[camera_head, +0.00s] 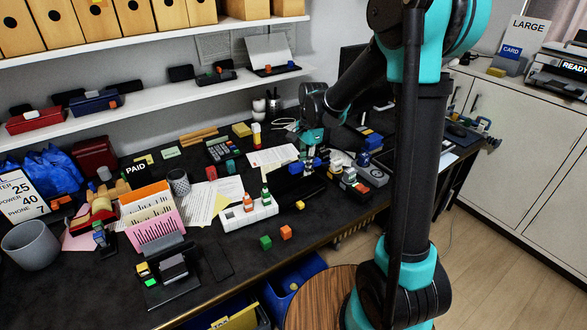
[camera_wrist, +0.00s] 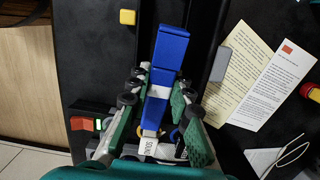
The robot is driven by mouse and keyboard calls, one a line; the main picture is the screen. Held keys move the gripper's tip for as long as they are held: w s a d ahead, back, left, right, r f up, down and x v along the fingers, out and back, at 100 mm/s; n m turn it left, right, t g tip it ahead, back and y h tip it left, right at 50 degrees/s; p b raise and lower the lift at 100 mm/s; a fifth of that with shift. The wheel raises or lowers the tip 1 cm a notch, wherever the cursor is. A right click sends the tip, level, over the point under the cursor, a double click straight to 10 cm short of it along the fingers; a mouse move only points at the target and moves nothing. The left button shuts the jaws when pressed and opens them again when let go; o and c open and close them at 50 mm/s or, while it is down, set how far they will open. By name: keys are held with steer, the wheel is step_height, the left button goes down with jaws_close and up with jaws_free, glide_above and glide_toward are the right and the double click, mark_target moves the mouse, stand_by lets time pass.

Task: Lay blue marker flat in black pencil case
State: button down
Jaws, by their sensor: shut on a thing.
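The blue marker (camera_wrist: 168,55) has a white band around its middle. My gripper (camera_wrist: 158,98) is shut on it in the wrist view, with a green pad on each side. The marker's far end sticks out past the fingertips. In the head view my gripper (camera_head: 312,158) is over the back right of the desk, and the blue of the marker (camera_head: 313,163) is small there. The black pencil case (camera_head: 309,188) appears as a dark, low shape just in front of it. In the wrist view the dark case (camera_wrist: 203,48) lies beneath the marker; its contact with the marker cannot be told.
A yellow block (camera_wrist: 127,17) lies beside the case. Papers (camera_wrist: 262,75) lie on one side, and a cluttered dark device (camera_head: 355,182) stands right of the case. Green (camera_head: 265,242) and orange (camera_head: 286,232) cubes sit near the front edge.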

mark_target(296, 171)
steer(key=shift+s+a+n+t+h, duration=0.3)
steer(key=shift+s+a+n+h, duration=0.2)
steer(key=shift+s+a, duration=0.8)
steer(key=shift+w+a, duration=0.1)
steer(key=shift+f, duration=4)
steer(key=shift+r, duration=0.1)
steer(key=shift+r, duration=2.9)
steer(key=shift+f, duration=0.1)
steer(key=shift+f, duration=2.15)
